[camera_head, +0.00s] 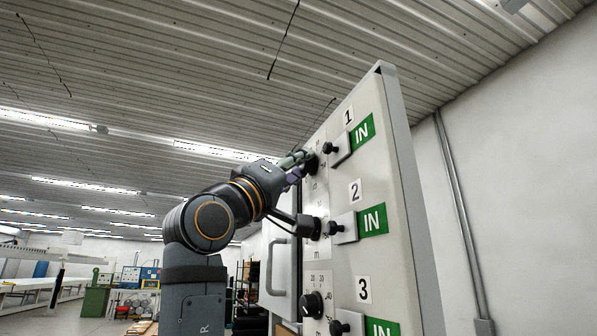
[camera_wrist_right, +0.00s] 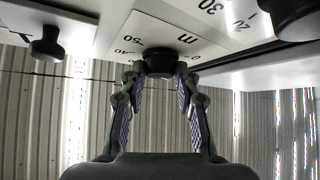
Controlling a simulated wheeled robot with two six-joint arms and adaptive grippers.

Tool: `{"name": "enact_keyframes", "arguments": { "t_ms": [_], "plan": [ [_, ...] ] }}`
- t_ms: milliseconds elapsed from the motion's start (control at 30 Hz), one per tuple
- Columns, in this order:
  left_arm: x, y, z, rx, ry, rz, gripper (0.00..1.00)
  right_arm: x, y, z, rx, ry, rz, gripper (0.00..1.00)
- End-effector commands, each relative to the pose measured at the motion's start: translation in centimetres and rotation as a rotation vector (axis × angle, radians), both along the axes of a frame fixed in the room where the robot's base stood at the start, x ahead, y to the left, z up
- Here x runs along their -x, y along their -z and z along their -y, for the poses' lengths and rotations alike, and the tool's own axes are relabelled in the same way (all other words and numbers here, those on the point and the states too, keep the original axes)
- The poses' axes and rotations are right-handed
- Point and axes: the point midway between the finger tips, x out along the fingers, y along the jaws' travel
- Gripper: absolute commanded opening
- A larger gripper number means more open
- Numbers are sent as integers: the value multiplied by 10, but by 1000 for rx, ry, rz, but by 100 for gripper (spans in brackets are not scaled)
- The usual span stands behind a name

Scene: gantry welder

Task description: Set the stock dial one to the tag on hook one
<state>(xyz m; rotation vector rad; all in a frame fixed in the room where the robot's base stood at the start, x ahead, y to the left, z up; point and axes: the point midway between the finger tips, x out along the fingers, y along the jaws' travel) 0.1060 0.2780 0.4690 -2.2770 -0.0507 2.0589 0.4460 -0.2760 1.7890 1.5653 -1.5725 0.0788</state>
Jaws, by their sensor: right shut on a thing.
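The stock dial one (camera_head: 312,165) is a black round knob at the left of row 1 on the pale board (camera_head: 345,88). My right gripper (camera_head: 303,162) reaches it from the left. In the right wrist view, the gripper (camera_wrist_right: 160,82) has its fingers shut on the sides of the black dial (camera_wrist_right: 160,58). The scale plate (camera_wrist_right: 150,35) behind it shows 40, 50 and an m, upside down. The dial's pointer cannot be made out. No hook or numbered tag can be clearly picked out. My left gripper is out of view.
Row 1 has a small knob on a plate (camera_head: 341,150) beside a green IN label (camera_head: 362,131). Row 2 (camera_head: 373,220) and row 3 repeat this below. Dial three (camera_head: 312,304) is lower down. A grey handle (camera_head: 276,267) stands left of the board.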

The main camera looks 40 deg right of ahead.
Motion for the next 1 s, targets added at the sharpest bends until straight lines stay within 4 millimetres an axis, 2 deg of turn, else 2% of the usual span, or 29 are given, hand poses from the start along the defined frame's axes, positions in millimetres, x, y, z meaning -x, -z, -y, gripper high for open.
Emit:
{"name": "enact_keyframes", "arguments": {
  "t_ms": [267,600,1000],
  "plan": [
    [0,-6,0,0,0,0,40,-4,-2,1,68,4,246,0],
    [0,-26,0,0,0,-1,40,-7,-4,1,132,2,519,0],
    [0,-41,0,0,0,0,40,-9,-2,2,172,-3,695,0]
  ]
}}
